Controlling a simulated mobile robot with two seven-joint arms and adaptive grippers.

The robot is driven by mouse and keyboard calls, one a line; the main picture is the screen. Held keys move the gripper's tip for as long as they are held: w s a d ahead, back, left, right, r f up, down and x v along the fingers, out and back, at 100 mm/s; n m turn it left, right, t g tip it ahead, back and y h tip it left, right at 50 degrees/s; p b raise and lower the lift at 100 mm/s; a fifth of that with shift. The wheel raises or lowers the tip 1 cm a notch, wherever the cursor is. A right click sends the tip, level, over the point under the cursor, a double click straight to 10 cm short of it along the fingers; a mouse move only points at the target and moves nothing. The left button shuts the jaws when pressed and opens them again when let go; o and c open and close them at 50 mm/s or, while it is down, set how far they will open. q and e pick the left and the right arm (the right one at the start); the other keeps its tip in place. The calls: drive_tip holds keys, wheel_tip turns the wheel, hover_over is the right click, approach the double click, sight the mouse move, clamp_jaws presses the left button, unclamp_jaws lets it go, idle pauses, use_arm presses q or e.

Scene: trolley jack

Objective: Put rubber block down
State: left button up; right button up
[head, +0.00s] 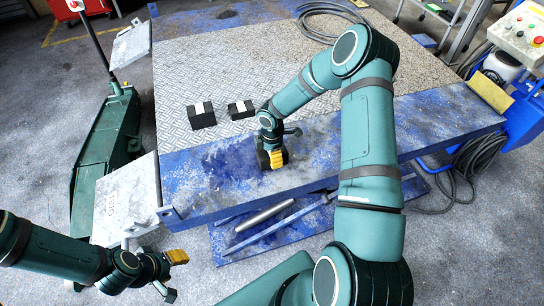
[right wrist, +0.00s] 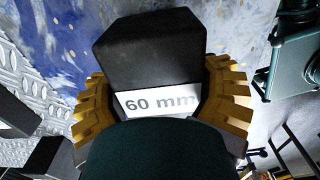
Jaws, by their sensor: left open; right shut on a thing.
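My right gripper (head: 273,157) is over the blue painted front beam of the lift platform. In the right wrist view its yellow fingers stand on both sides of a black rubber block (right wrist: 155,50) with a white "60 mm" label, gripping it. In the head view that block is mostly hidden by the gripper, and I cannot tell whether it touches the beam. Two other black blocks with pale labels, a left one (head: 201,116) and a right one (head: 240,109), stand on the tread plate. My left gripper (head: 172,273) is open and empty at the lower left.
The tread-plate platform (head: 300,70) has free room behind the blocks. A green trolley jack (head: 103,150) stands at the left beside grey ramp plates (head: 125,205). A metal bar (head: 265,215) lies in front below the beam. A control box (head: 520,32) and cables are at the right.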

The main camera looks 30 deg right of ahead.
drive_tip(key=shift+f, duration=0.35)
drive_tip(key=shift+f, duration=0.2)
drive_tip(key=o, duration=1.3)
drive_tip(key=shift+r, duration=0.1)
